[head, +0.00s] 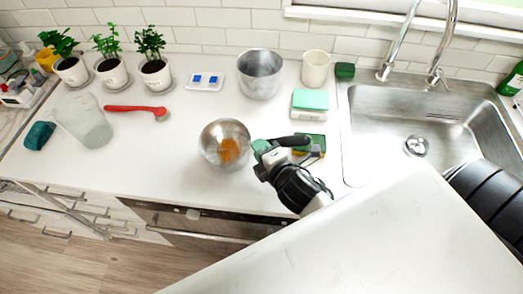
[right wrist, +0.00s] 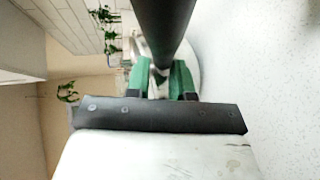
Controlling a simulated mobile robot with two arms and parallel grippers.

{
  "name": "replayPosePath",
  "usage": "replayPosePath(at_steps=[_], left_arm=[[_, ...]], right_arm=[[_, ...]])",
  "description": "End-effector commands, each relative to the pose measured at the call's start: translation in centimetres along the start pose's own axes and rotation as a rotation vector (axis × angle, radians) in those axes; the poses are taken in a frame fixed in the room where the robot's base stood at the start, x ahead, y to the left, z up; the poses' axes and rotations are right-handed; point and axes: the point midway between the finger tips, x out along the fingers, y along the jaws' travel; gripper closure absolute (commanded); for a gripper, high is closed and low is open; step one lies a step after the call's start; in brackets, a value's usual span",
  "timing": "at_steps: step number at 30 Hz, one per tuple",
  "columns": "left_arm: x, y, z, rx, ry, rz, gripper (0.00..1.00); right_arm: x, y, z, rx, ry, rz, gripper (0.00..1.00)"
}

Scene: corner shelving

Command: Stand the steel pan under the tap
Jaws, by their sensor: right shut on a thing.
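The steel pan (head: 210,136) is round, with a black handle (head: 288,140) pointing right and an orange patch inside. It is on or just above the white counter, left of the sink; I cannot tell if it touches. My right gripper (head: 261,149) is shut on the handle close to the bowl. In the right wrist view the dark handle (right wrist: 165,25) passes between the green fingertips (right wrist: 161,80). The chrome tap (head: 442,45) rises behind the steel sink (head: 365,130) at the right. My left gripper is not in view.
A green and yellow sponge (head: 316,140) lies beside the handle. A steel pot (head: 261,74), a white cup (head: 315,68) and a teal-topped block (head: 310,101) stand behind. A red brush (head: 135,109) and a clear container (head: 84,122) lie left. The sink basin looks empty around its drain (head: 417,146).

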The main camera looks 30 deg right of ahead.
Motion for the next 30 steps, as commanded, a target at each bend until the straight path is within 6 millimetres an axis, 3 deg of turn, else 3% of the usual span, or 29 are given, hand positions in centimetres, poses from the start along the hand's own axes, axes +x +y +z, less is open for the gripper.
replayPosePath(at_steps=[1,4,5,10,22,30], left_arm=[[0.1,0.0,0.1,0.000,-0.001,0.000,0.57],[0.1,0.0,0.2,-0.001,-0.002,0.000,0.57],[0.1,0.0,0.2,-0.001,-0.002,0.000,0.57],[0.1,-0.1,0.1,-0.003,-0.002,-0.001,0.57],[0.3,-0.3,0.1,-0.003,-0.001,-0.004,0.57],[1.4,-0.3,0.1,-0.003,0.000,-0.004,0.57]], right_arm=[[-0.1,-1.1,-0.1,-0.011,0.000,-0.026,1.00],[-0.1,-1.2,-0.2,-0.012,0.000,-0.029,1.00],[-0.1,-1.4,-0.2,-0.013,-0.001,-0.034,0.73],[-0.1,-1.2,-0.1,-0.010,0.000,-0.028,0.47],[-0.9,-1.0,-0.1,-0.007,0.000,-0.022,0.46],[-5.9,-1.0,-0.1,-0.007,0.001,-0.022,0.46]])
